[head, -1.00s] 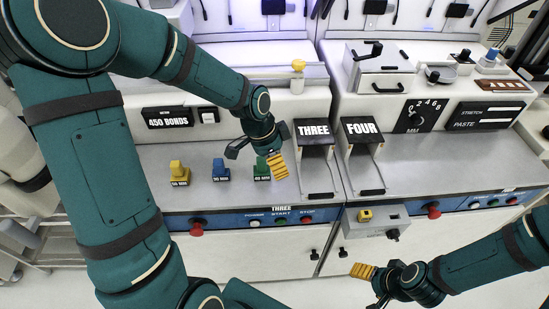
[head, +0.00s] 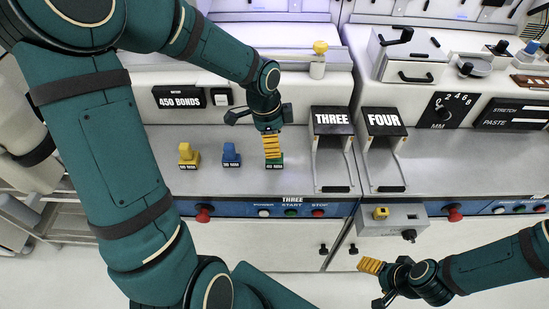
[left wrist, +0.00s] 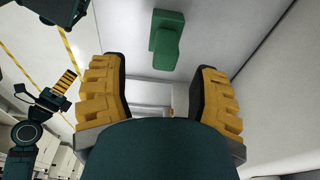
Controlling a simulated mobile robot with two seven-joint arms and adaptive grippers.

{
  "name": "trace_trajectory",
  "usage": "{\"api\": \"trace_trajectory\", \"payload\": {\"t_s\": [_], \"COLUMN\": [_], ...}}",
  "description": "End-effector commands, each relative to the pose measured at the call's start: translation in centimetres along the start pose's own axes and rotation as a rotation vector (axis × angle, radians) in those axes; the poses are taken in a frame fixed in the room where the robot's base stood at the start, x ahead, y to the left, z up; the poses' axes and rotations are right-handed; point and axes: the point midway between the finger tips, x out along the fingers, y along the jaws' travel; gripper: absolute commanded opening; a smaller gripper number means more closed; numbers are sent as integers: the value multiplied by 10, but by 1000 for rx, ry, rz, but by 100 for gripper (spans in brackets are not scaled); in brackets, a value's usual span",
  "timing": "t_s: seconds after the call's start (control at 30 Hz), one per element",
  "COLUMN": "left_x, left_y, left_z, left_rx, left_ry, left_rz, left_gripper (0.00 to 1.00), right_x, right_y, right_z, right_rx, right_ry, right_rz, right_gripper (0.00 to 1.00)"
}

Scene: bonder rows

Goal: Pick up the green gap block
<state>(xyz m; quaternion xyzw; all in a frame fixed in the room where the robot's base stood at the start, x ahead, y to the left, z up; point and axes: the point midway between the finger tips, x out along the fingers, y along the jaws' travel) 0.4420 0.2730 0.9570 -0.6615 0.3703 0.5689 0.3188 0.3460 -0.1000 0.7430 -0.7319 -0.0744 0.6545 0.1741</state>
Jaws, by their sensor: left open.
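The green gap block (head: 275,163) stands on the counter, at the right end of a row with a blue and a yellow block. My left gripper (head: 272,147) points down over it and hides much of it in the head view. In the left wrist view, the green block (left wrist: 166,40) shows beyond the open fingers (left wrist: 162,78), with clear space between it and both fingers. Nothing is held there. My right gripper (head: 370,267) is low at the right, away from the counter; its finger opening is unclear.
The blue block (head: 231,155) and yellow block (head: 188,156) stand to the left on the counter. The THREE stand (head: 332,122) is close on the right, with the FOUR stand (head: 384,123) beyond it. A control strip with a red knob (head: 203,213) runs below.

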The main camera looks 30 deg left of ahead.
Motion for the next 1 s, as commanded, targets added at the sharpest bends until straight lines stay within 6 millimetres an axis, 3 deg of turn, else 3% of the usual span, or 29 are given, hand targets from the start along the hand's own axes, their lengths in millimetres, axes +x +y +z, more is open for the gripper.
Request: {"api": "trace_trajectory", "payload": {"t_s": [0.4, 0.67, 0.83, 1.0], "left_x": [50, 50, 50, 50], "left_y": [-4, -4, -5, -4], "left_z": [3, 3, 3, 3], "left_rx": [1, 0, 0, 0], "left_ry": [0, 0, 1, 1], "left_rz": [3, 0, 0, 1], "left_gripper": [62, 60, 1, 0], "right_x": [18, 17, 17, 17], "right_y": [7, 6, 6, 6], "right_z": [-2, -2, -2, -2], "right_rx": [-1, -1, -1, -1], "right_ry": [9, 9, 9, 9], "right_rz": [0, 0, 0, 0], "right_gripper": [70, 70, 70, 70]}}
